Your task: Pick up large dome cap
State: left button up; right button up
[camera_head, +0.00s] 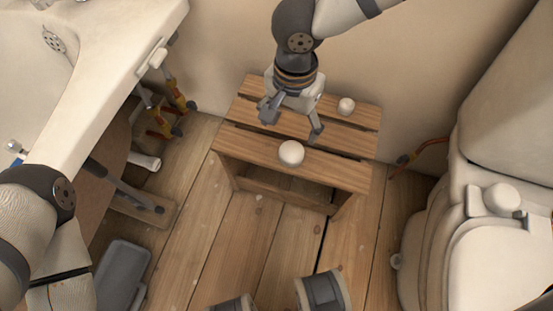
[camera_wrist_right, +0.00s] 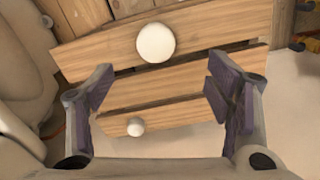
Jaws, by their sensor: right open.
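The large dome cap (camera_head: 291,153) is white and round and sits on the front slat of a small wooden slatted stool. It also shows in the right wrist view (camera_wrist_right: 156,42), beyond the fingertips and roughly between them. A smaller white dome cap (camera_head: 346,106) sits at the back right of the stool and also shows in the right wrist view (camera_wrist_right: 136,126). My right gripper (camera_head: 290,124) is open and empty above the stool, just behind the large cap and apart from it.
The wooden stool (camera_head: 345,176) stands against the wall. A white toilet (camera_head: 490,245) is on the right and a white bathtub or basin (camera_head: 110,75) on the left. A grey object (camera_head: 122,270) lies on the floor. The plank floor before the stool is mostly clear.

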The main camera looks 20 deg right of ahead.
aim_at(291, 151)
jog(key=f+b, duration=0.1)
jog(key=f, duration=0.3)
jog(key=f+b, duration=0.1)
jog(key=f, duration=0.3)
jog(key=f+b, duration=0.2)
jog(key=f, duration=0.1)
jog(key=shift+s+d+f, duration=0.25)
jog(key=shift+f, duration=0.15)
pick_arm(q)
jog(key=f, duration=0.2)
jog(key=s+f, duration=0.1)
jog(key=shift+d+f+g, duration=0.2)
jog(key=shift+d+g, duration=0.05)
jog(key=shift+g, duration=0.05)
pick_arm(e)
jog(key=shift+r, duration=0.1)
jog(key=c, duration=0.9)
